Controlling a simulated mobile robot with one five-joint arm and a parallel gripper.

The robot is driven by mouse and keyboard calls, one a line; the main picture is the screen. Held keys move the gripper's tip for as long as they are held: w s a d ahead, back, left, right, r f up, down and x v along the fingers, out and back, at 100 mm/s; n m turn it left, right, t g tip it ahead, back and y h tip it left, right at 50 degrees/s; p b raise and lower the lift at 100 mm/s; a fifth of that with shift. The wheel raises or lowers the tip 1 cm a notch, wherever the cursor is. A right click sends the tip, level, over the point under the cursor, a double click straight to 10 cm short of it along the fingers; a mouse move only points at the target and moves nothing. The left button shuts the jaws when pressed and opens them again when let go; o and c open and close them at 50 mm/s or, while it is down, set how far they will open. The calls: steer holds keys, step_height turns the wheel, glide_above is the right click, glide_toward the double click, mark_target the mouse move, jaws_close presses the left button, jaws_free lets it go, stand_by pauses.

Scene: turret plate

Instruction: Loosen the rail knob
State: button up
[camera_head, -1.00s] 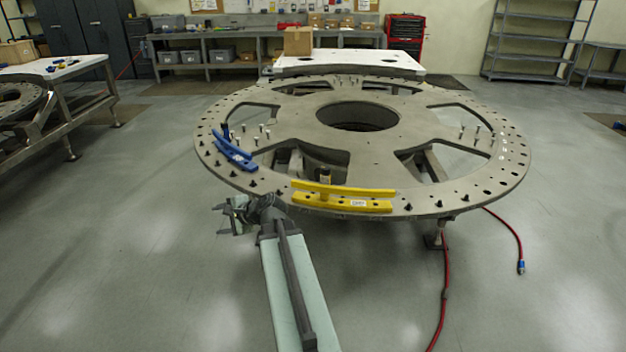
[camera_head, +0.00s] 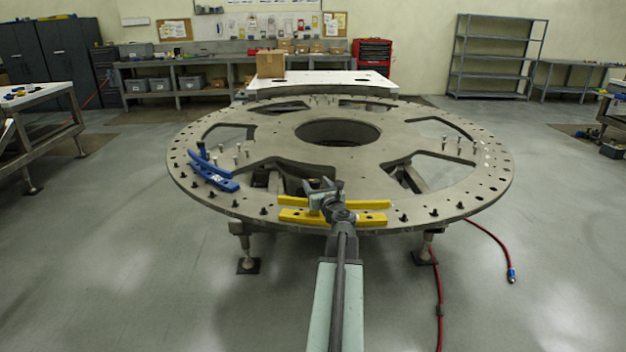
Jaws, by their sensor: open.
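The yellow rail (camera_head: 374,204) lies along the near edge of the round turret plate (camera_head: 462,200). My gripper (camera_head: 320,186) is open and stands over the middle of the yellow rail, hiding part of it. The knob on the yellow rail is not clearly visible; my gripper covers that spot. I cannot tell whether the jaws are around the knob or touching it. A blue rail (camera_head: 213,175) with an upright dark-blue knob (camera_head: 202,150) sits to the left on the plate.
Several black pegs line the plate's rim, and thin upright bolts (camera_head: 460,145) stand at right and left. A red hose (camera_head: 490,237) lies on the floor at right. A white-topped table (camera_head: 38,97) stands at left.

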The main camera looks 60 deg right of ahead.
steer(key=x, duration=0.4)
steer(key=shift+w+d, duration=0.15)
steer(key=shift+w, duration=0.05)
steer(key=c, duration=1.1)
steer(key=shift+s, duration=0.2)
jaws_close()
steer(key=shift+w, duration=0.1)
